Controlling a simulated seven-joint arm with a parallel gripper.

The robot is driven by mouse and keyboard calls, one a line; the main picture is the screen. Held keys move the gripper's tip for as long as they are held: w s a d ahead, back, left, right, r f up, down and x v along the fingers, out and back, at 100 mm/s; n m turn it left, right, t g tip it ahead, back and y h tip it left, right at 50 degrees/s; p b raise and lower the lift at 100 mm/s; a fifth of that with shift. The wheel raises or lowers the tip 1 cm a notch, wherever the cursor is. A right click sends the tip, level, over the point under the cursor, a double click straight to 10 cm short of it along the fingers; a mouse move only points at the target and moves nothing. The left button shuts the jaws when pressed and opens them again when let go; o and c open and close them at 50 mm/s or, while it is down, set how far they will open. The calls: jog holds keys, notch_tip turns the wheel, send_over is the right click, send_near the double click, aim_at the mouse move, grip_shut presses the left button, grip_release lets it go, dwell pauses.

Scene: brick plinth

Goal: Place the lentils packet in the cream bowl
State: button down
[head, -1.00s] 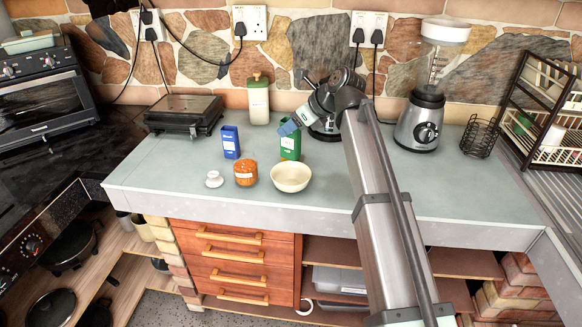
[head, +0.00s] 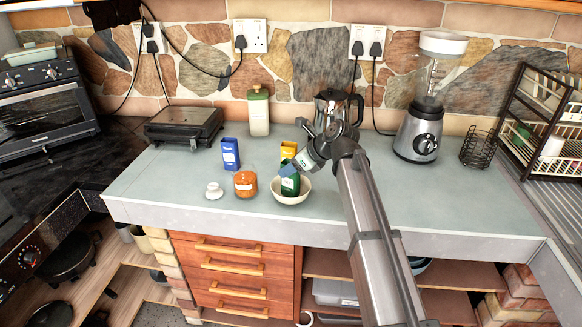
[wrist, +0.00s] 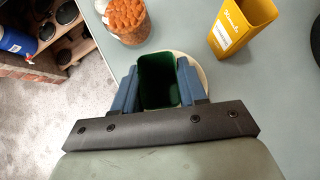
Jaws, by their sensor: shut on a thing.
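My gripper (head: 290,172) is shut on a green open-topped packet (head: 291,186), whose label is too small to read. In the wrist view the packet (wrist: 158,72) sits between the blue fingers, and I look down into its dark inside. The packet is upright or nearly so, with its lower end at the cream bowl (head: 291,200). I cannot tell whether it touches the bowl's floor. In the wrist view the bowl's rim (wrist: 204,72) shows behind and beside the packet, and the rest of the bowl is hidden.
An orange jar (head: 245,184) stands close left of the bowl, with a small white object (head: 214,190) and a blue packet (head: 231,154) beyond. A yellow packet (wrist: 243,24) stands behind the bowl. A kettle (head: 337,110) is behind my gripper.

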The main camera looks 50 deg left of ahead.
jog(key=shift+f, duration=0.55)
jog(key=c, duration=0.6)
grip_release()
jog(key=v, duration=1.2)
jog(key=shift+r, duration=0.6)
